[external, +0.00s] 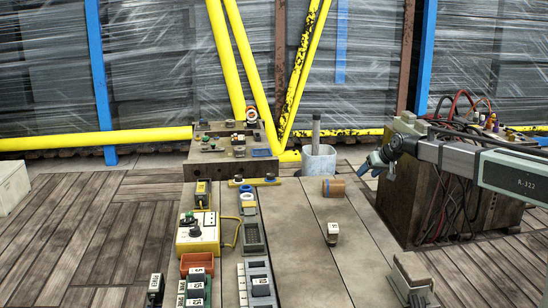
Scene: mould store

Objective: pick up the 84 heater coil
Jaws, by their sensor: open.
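My gripper (370,168) has blue fingers and is open and empty at the end of my arm, above the right side of the pale table. No part can be surely read as 84. A small dark part with a white label (332,233) stands alone on the table, below and left of my gripper. Another labelled part (262,286) sits in a grey tray (245,286) at the front. More labelled parts stand at front left, one dark (156,288) and others in a green rack (208,290). Their labels are too small to read surely.
A brown cylinder (334,188) and a grey bin with a post (319,160) stand near my gripper. A yellow control box (198,233), an orange bin (197,263) and a cluttered block (232,166) are at left. A cable-covered cabinet (425,205) is at right. The table's middle is mostly clear.

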